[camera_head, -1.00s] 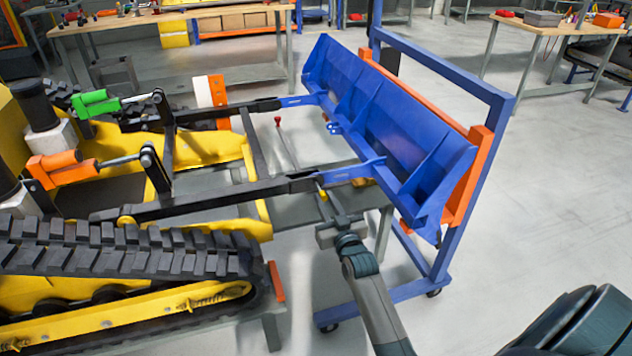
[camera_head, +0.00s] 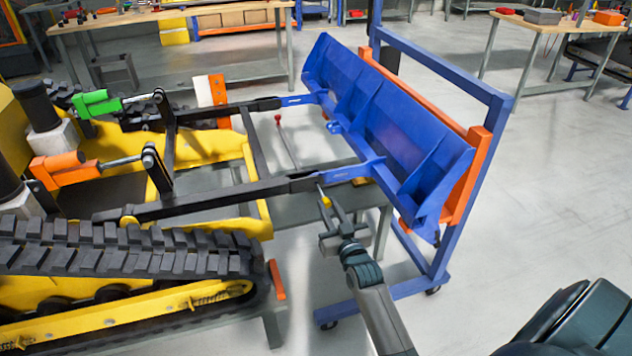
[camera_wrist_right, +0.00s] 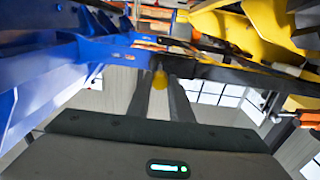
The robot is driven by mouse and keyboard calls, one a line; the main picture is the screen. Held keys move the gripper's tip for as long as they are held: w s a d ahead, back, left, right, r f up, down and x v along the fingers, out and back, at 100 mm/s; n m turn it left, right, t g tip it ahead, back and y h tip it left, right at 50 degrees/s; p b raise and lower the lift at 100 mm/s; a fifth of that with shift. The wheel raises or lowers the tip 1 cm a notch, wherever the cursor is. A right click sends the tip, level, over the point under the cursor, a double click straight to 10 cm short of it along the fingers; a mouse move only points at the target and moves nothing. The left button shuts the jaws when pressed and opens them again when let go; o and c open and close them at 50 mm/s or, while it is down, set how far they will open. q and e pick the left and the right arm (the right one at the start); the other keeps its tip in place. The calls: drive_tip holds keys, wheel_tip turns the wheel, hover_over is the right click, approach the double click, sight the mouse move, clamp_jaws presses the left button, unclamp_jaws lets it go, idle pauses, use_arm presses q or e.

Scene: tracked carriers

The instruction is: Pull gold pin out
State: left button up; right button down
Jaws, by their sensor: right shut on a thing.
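The gold pin (camera_head: 325,202) shows as a small yellow piece below the joint where the near black loader arm (camera_head: 225,198) meets the bracket of the blue bucket (camera_head: 375,115). My right gripper (camera_head: 327,205) is shut on the gold pin and reaches up from below right. The pin (camera_wrist_right: 160,79) also shows between the two fingers in the right wrist view. The fingers hide part of it, and I cannot tell whether any of it is still in the joint. My left gripper is not in view.
A blue wheeled frame (camera_head: 497,130) with an orange panel backs the bucket. The yellow tracked carrier with its black track (camera_head: 120,250) fills the left. A red-tipped rod (camera_head: 286,140) stands between the loader arms.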

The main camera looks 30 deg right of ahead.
drive_tip(key=shift+s, duration=0.35)
idle(0.3)
drive_tip(key=shift+p+v, duration=1.2)
drive_tip(key=shift+v, duration=0.5)
